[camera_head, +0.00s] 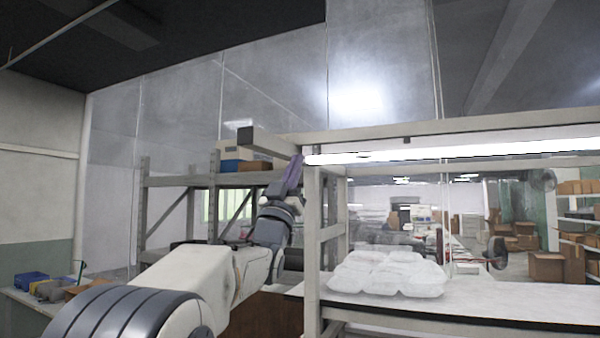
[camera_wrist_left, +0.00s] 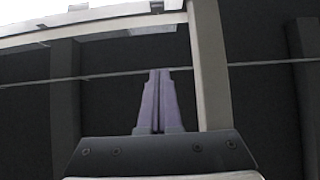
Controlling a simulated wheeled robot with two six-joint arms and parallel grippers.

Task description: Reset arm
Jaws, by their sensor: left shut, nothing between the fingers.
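My left gripper (camera_head: 297,162) is raised in front of the shelving, with its purple fingers pointing up. It stands just left of the light-coloured frame post of the workbench. In the left wrist view my left gripper (camera_wrist_left: 159,72) shows both purple fingers together, shut and empty. Dark ceiling and frame beams lie behind the fingers there. My right gripper is not in view.
A workbench (camera_head: 480,304) with an overhead lamp (camera_head: 450,151) stands at the right. White wrapped packages (camera_head: 388,273) lie on it. Its post (camera_head: 311,250) is close beside my left arm. A grey shelf rack (camera_head: 180,181) holds boxes behind.

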